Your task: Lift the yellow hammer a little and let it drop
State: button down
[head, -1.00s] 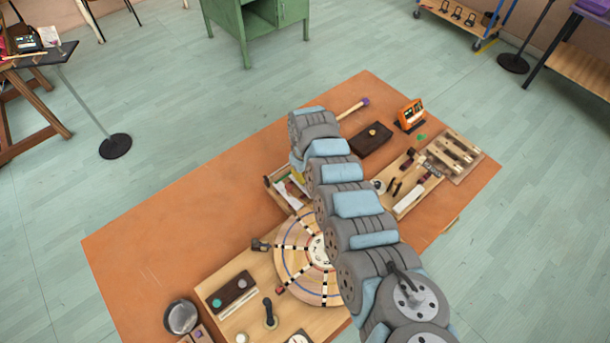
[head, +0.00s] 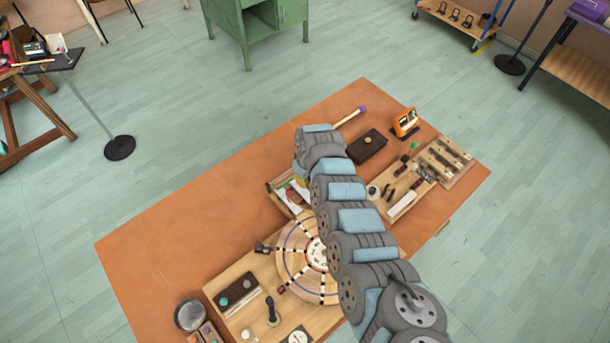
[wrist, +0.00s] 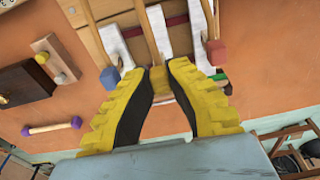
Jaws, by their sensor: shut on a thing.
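The yellow hammer's head (wrist: 160,79) shows as a small yellow block between my fingertips in the wrist view. My gripper (wrist: 164,73), with its yellow ribbed fingers, is shut on it. The hammer's wooden shaft runs up between white strips on the wooden hammer frame (head: 276,199). A blue hammer head (wrist: 110,77) is to the left and a red one (wrist: 217,52) to the right, both apart from my fingers. My arm hides the gripper and most of the hammer in the head view. I cannot tell whether the head is raised.
A purple-ended mallet (wrist: 52,126) and a dark box (wrist: 22,84) lie left of the gripper. In the head view, a round striped disc (head: 297,263), an orange device (head: 406,122) and a wooden tray (head: 405,205) share the table. The table's left side (head: 190,225) is clear.

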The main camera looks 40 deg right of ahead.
jog(key=r+p, duration=0.2)
jog(key=p, duration=0.1)
jog(key=shift+s+r, duration=0.25)
jog(key=shift+s+r+p, duration=0.2)
jog(key=shift+r+p, duration=0.2)
jog(key=shift+p, duration=0.3)
jog(key=c, duration=1)
grip_release()
jog(key=shift+r, duration=0.1)
